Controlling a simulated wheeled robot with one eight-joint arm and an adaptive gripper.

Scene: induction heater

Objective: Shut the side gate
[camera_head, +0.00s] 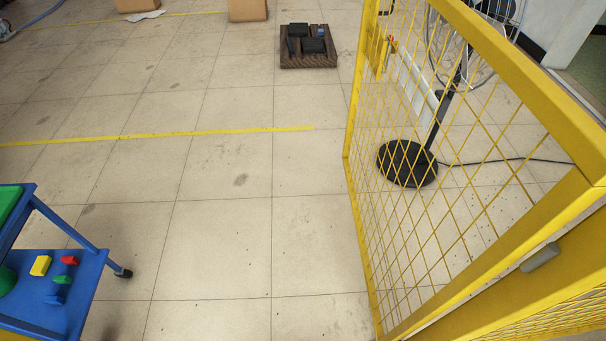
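A yellow metal gate panel (513,55) with diamond mesh stands upright on the right side of the head view. A second yellow framed mesh part (480,310) runs along the lower right and meets the panel's near side. A grey handle-like piece (540,257) sits on this lower yellow frame. The panel stands at an angle to the lower frame. Which of the two is the moving side gate is not clear, and the hinges and latch cannot be made out. My gripper is not in view.
A black round-based pedestal fan (407,164) stands behind the mesh, its cable on the floor. A blue cart (75,290) with coloured blocks is at lower left. A dark tray (309,61) and cardboard boxes (248,10) lie farther back. The middle tiled floor (225,220) is clear.

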